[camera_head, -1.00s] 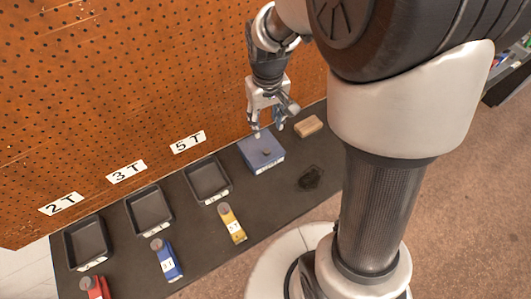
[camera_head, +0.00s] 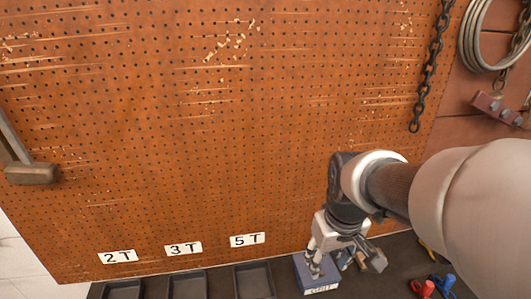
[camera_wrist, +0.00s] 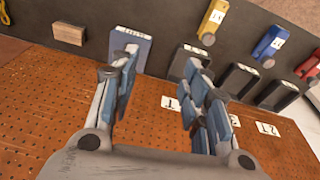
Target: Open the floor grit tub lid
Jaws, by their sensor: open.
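The blue grit tub (camera_head: 301,279) stands on the dark bench at the bottom of the head view, with a white label on its front edge. Its lid looks flat and shut, but my gripper hides part of the top. In the wrist view the tub (camera_wrist: 144,60) lies at the upper left, partly behind one finger. My gripper (camera_head: 316,268) points down over the tub in the head view. In the wrist view its fingers (camera_wrist: 160,70) are spread apart with nothing between them. I cannot tell whether a fingertip touches the lid.
Black trays (camera_head: 254,281) stand left of the tub under number labels. A tan block (camera_wrist: 69,34) lies on the tub's other side. Red and blue handled things (camera_head: 446,284) lie at the lower right. The orange pegboard (camera_head: 200,120) rises close behind the bench.

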